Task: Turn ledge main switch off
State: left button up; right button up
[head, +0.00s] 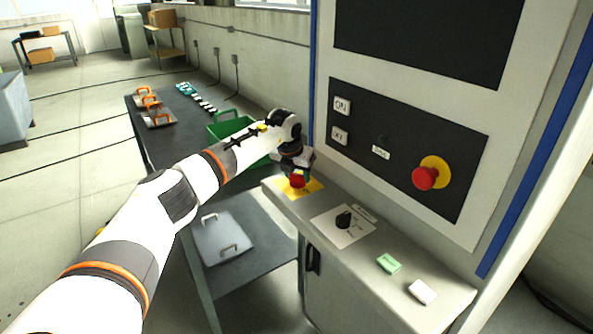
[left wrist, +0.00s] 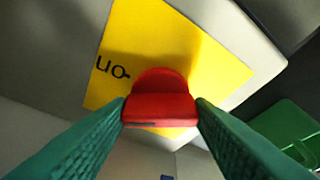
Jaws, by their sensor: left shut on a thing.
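The ledge main switch is a red knob (head: 297,181) on a yellow plate (head: 315,187) at the far end of the grey ledge. In the left wrist view the red knob (left wrist: 160,106) sits between the green finger pads, and the yellow plate (left wrist: 165,45) lies behind it. An "on" mark shows upside down at the plate's left, with a short line beside it. My left gripper (head: 296,172) reaches down over the switch and is shut on the knob. In the head view the gripper hides part of the knob. My right gripper is not in view.
The ledge (head: 387,296) also bears a black rotary knob (head: 344,219), a green block (head: 388,263) and a white block (head: 422,291). A red emergency button (head: 426,177) stands out from the upright panel. A green bin (head: 226,127) is on the dark bench behind my arm.

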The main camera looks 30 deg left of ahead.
pick_arm(q)
jog(key=n+y, duration=0.1)
jog(key=n, duration=0.1)
jog(key=shift+n, duration=0.4)
jog(key=n+y, duration=0.1)
jog(key=n, duration=0.1)
jog(key=shift+w+d+n+g, duration=0.1)
jog(key=shift+d+n+g, duration=0.05)
jog(key=shift+n+g, duration=0.25)
jog(key=n+g+b, duration=0.1)
jog(key=n, duration=0.2)
jog(key=n+y, duration=0.1)
jog(key=n, duration=0.1)
jog(key=shift+w+r+n+g+y+b, duration=0.1)
jog(key=shift+n+g+y+b, duration=0.2)
jog(key=shift+n+g+b, duration=0.1)
jog(key=shift+o, duration=0.2)
jog(key=shift+n, duration=0.3)
jog(key=o, duration=1)
jog(key=shift+c, duration=0.2)
jog(key=shift+d, duration=0.1)
jog(key=b+v, duration=0.2)
jog(key=v, duration=1)
jog(key=shift+b, duration=0.4)
